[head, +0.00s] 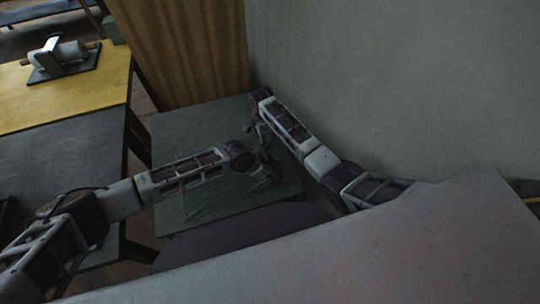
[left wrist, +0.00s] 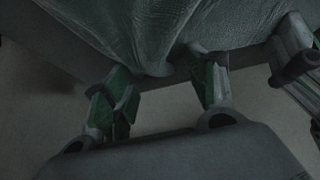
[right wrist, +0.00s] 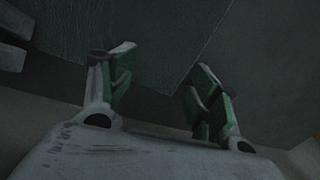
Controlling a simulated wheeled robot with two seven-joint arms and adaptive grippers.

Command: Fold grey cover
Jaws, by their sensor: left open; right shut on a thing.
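The grey cover (head: 205,203) is a dark, thin, wrinkled sheet lying over the small dark table (head: 207,113). In the left wrist view the cover (left wrist: 130,25) is creased and bunches toward the table edge, just beyond my fingers. My left gripper (head: 266,172) is open at the near right part of the cover; its fingers (left wrist: 160,75) stand apart. My right gripper (head: 252,132) is at the table's right side. In the right wrist view its fingers (right wrist: 160,62) lie on either side of a bare table corner, and no cloth shows between them.
A grey wall (head: 380,80) rises close behind and right of the table. A brown curtain (head: 185,50) hangs at the back. A yellow-topped bench (head: 90,98) with a clamped roller device (head: 63,57) stands at left. A large pale panel (head: 400,245) fills the lower right foreground.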

